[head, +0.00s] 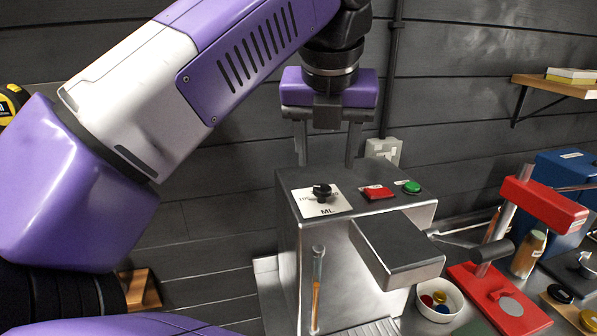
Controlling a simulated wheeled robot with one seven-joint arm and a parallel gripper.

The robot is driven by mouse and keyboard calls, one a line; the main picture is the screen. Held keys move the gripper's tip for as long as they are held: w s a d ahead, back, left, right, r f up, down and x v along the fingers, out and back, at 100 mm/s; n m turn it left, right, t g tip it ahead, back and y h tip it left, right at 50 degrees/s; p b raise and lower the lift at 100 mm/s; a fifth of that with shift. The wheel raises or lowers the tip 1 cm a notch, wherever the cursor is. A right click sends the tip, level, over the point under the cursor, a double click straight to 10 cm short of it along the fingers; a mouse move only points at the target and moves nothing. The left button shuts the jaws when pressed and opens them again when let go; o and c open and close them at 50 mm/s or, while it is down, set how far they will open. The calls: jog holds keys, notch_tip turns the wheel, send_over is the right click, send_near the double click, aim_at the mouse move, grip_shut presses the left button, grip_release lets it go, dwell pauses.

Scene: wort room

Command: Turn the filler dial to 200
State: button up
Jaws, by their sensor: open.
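The filler (357,184) is a grey metal box with a dark top. Its dial (323,192) is a black knob on a white plate (318,209) marked "ML" at the top left of the machine. A number shows at the plate's left edge, too small to read surely. I cannot tell which mark the knob points to. My gripper (327,161) is open and empty, its two fingers pointing down. It appears above and behind the dial, apart from it.
A red lever press (500,298), a white bowl (440,303) of caps and a bottle (528,254) stand at the right. A dark plank wall (480,100) rises behind.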

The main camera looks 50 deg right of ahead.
aim_at(322, 188)
jog(key=shift+w+p+x, duration=0.1)
jog(key=shift+p+x, duration=0.4)
jog(key=shift+x, duration=1.5)
jog(key=shift+w+p+x, duration=0.15)
jog(key=shift+p+x, duration=0.35)
jog(key=shift+x, duration=1.45)
grip_shut()
